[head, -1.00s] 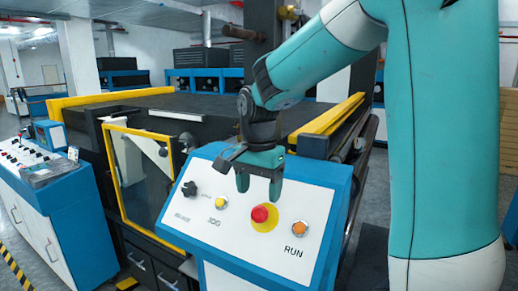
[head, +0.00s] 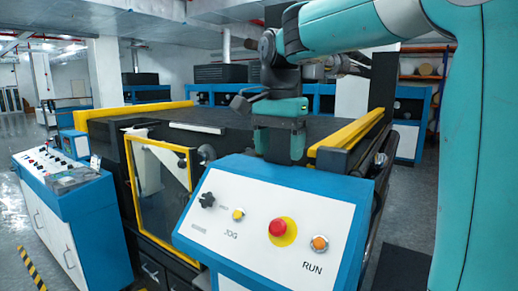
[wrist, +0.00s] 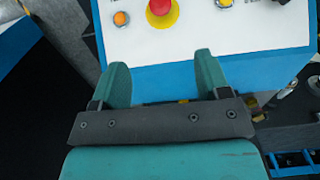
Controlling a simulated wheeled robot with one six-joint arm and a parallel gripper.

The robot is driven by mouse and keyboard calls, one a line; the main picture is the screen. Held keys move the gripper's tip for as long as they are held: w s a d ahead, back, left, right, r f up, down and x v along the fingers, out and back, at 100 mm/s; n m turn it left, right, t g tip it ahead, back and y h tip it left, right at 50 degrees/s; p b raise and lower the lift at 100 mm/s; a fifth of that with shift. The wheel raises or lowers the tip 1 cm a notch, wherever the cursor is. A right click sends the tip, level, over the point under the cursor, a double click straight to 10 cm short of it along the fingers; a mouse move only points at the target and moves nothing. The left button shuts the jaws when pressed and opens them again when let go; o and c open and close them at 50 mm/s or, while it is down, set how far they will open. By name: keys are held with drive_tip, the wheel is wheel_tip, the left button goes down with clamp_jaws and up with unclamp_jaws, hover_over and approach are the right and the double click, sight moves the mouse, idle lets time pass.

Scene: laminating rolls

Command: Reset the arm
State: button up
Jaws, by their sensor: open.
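My teal arm comes in from the right in the head view, and my gripper (head: 279,155) hangs just behind and above the top edge of the control panel (head: 215,238). In the wrist view the two fingers of my gripper (wrist: 162,80) are spread apart with nothing between them. They point toward the panel's white face, apart from the buttons. The panel carries a red emergency button on a yellow disc (head: 279,228), an orange RUN button (head: 320,243), a yellow JOG button (head: 238,215) and a black knob (head: 206,200).
The laminating machine with yellow rails (head: 345,133) stands behind the panel. A yellow-framed clear door (head: 155,200) is left of the panel. A blue and white console (head: 75,215) stands at the far left. Grey floor is open at the right (head: 415,215).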

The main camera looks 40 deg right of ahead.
drive_tip(key=s+a+f+n+y+b, duration=0.4)
drive_tip(key=s+a+f+n, duration=1.2)
drive_tip(key=a+n, duration=0.4)
drive_tip(key=shift+s+a+f+n, duration=0.3)
drive_tip(key=shift+f+n, duration=0.3)
drive_tip(key=shift+f, duration=0.3)
drive_tip(key=shift+w, duration=0.1)
